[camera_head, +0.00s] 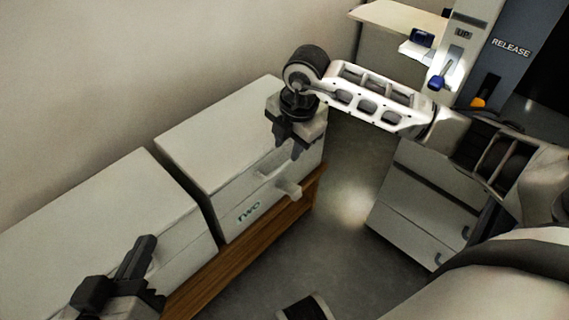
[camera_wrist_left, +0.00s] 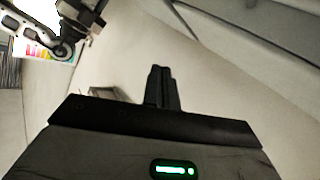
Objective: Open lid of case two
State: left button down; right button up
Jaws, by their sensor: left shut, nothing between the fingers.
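Case two (camera_head: 215,180) is a white box on a wooden bench, with green "TWO" lettering on its front. Its lid (camera_head: 215,135) is down, and a pale handle (camera_head: 288,188) sticks out from the front. My right gripper (camera_head: 288,150) points down by the front right edge of case two, above and behind the handle. I cannot tell if it touches the case or how far its fingers are apart. My left gripper (camera_head: 144,245) is shut and empty over the neighbouring white case. Its closed fingers also show in the left wrist view (camera_wrist_left: 162,88).
Another white case (camera_head: 110,215) stands left of case two, with a narrow gap between. The wooden bench (camera_head: 240,255) runs under both. A grey drawer cabinet (camera_head: 420,200) and a dark panel marked RELEASE (camera_head: 510,50) stand to the right. The floor (camera_head: 345,190) between is clear.

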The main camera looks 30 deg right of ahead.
aim_at(283, 165)
jog(key=f, duration=0.1)
jog(key=f+b, duration=0.1)
jog(key=f, duration=0.1)
jog(key=w+f, duration=0.1)
jog(key=f, duration=0.1)
jog(key=shift+a+f+b, duration=0.15)
jog(key=shift+a+b, duration=0.05)
jog(key=shift+b, duration=0.1)
jog(key=shift+f, duration=0.15)
pick_arm(q)
jog(key=shift+w+d+r+n+t+h, duration=0.15)
jog(key=shift+d+r+n+t+h, duration=0.2)
jog(key=shift+r, duration=0.2)
pick_arm(e)
grip_shut()
